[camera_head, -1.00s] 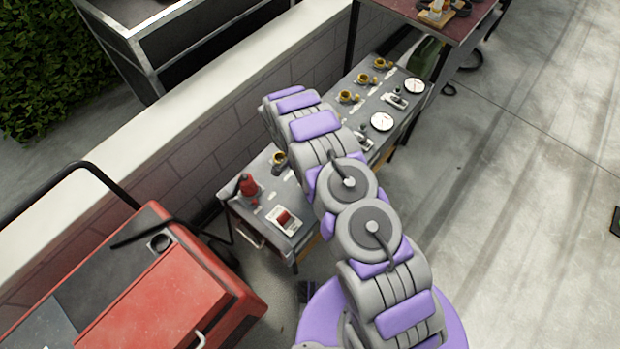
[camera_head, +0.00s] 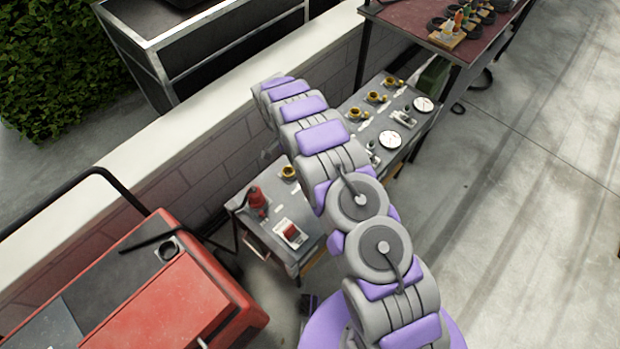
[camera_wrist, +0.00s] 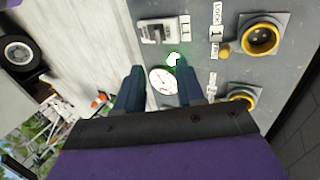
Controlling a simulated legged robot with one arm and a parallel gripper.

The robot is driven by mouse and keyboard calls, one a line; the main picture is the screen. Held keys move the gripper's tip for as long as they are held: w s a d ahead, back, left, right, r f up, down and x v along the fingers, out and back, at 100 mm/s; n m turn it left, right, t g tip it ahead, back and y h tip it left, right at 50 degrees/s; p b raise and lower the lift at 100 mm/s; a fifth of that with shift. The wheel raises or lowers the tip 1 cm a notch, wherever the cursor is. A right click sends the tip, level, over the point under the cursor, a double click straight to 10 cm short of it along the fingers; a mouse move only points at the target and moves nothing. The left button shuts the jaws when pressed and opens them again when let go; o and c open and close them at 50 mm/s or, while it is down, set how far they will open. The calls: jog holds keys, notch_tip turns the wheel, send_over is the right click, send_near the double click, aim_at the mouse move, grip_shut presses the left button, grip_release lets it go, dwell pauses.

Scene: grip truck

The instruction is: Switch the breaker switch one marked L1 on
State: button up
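A grey control panel (camera_head: 325,185) stands along the low wall. In the wrist view a white breaker switch (camera_wrist: 157,31) with a dark lever sits on the panel (camera_wrist: 200,10) near the top. In the head view I see a grey breaker (camera_head: 404,118), another partly hidden by my arm (camera_head: 373,156), and a red-levered switch (camera_head: 291,232) at the near end.
A red machine (camera_head: 165,300) is at lower left. A dark red table (camera_head: 415,20) stands beyond the panel. The floor at right is clear.

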jog(key=shift+v, duration=2.3)
jog(key=s+d+r+n+y, duration=0.1)
jog(key=s+d+r, duration=0.35)
jog(key=r, duration=0.35)
jog(key=s+d+r+n+y, duration=0.1)
jog(key=s+d+r, duration=0.2)
jog(key=d+r, duration=0.45)
jog(key=s+d+r+n, duration=0.2)
jog(key=s+d+r, duration=0.2)
jog(key=r, duration=0.6)
jog(key=s+d+r+n+y, duration=0.1)
jog(key=s+d, duration=0.1)
jog(key=s, duration=0.7)
jog(key=s+d+r+n+t, duration=0.1)
jog(key=s+d+r, duration=0.1)
jog(key=s, duration=0.7)
jog(key=s+d+r+n+y, duration=0.1)
jog(key=s+d, duration=0.1)
jog(key=s, duration=0.7)
jog(key=shift+d+r+n+t+y, duration=0.3)
jog(key=shift+r+t, duration=0.1)
jog(key=shift+s, duration=0.1)
